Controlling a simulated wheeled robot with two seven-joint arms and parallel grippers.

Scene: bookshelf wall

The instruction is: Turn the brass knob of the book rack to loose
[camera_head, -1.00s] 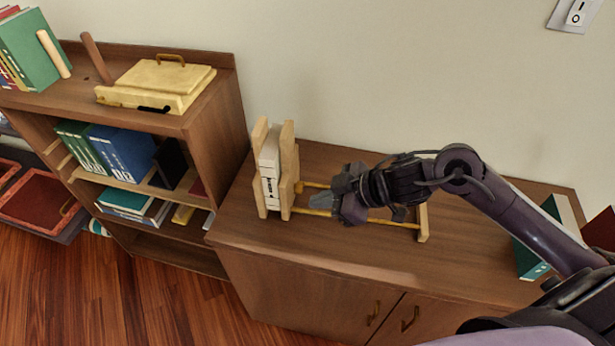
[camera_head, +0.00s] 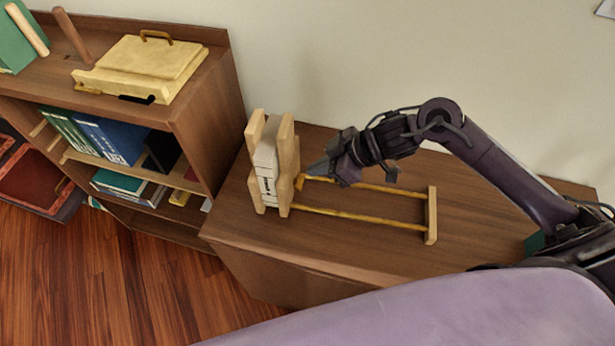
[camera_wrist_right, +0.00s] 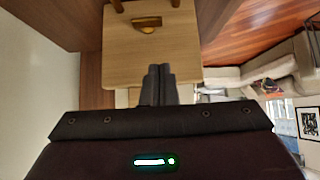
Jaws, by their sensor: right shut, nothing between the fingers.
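The book rack (camera_head: 285,165) stands on the cabinet, with pale wooden uprights, two brass rails and a far end bar (camera_head: 432,215). White books (camera_head: 266,168) are clamped upright between its uprights. The brass knob (camera_head: 301,182) sits on the right face of the right-hand upright, partly beside my fingers. In the right wrist view the knob (camera_wrist_right: 147,24) shows on the wooden plate, above and slightly left of my fingertips. My right gripper (camera_head: 314,170) is shut and empty, pointing left at that upright, close to the knob; contact cannot be told. My left gripper is out of view.
The cabinet top (camera_head: 350,245) is bare in front of the rack. A shelf unit (camera_head: 205,110) with several books stands at left, with a cream box (camera_head: 150,68) on top. The wall is close behind. A green item (camera_head: 535,242) is partly hidden behind my right arm.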

